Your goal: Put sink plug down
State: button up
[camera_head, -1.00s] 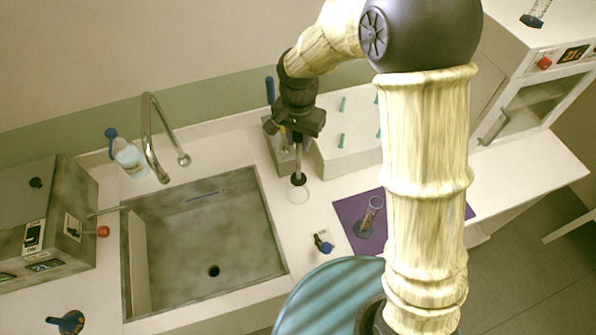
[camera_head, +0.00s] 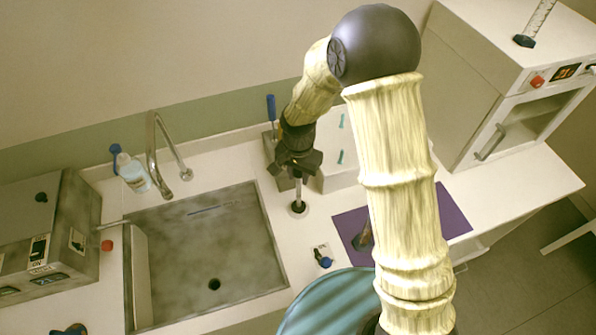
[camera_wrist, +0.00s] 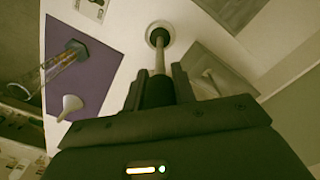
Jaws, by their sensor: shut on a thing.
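The sink plug (camera_head: 298,206) is a thin upright rod with a dark round disc at its lower end. My gripper (camera_head: 298,172) is above the disc, shut on the rod. In the wrist view the gripper (camera_wrist: 156,88) has its two dark fingers around the handle of the plug (camera_wrist: 159,58). The disc is at a pale ring (camera_head: 305,213) on the white counter, right of the sink. It appears inside the ring; whether it touches the counter is hard to tell. The sink (camera_head: 225,250) is grey with a dark drain hole.
A purple mat (camera_head: 453,210) lies right of the plug. In the wrist view it bears a cylinder (camera_wrist: 65,58) and a white funnel (camera_wrist: 70,104). A blue-topped bottle (camera_head: 133,173) and tap (camera_head: 155,150) stand behind the sink.

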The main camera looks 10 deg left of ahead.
jog(key=shift+f, duration=0.1)
jog(key=o, duration=1)
notch_tip(320, 180, up, 12)
jog(key=b, duration=0.2)
jog(key=shift+r+b, duration=0.2)
jog(key=shift+b, duration=0.15)
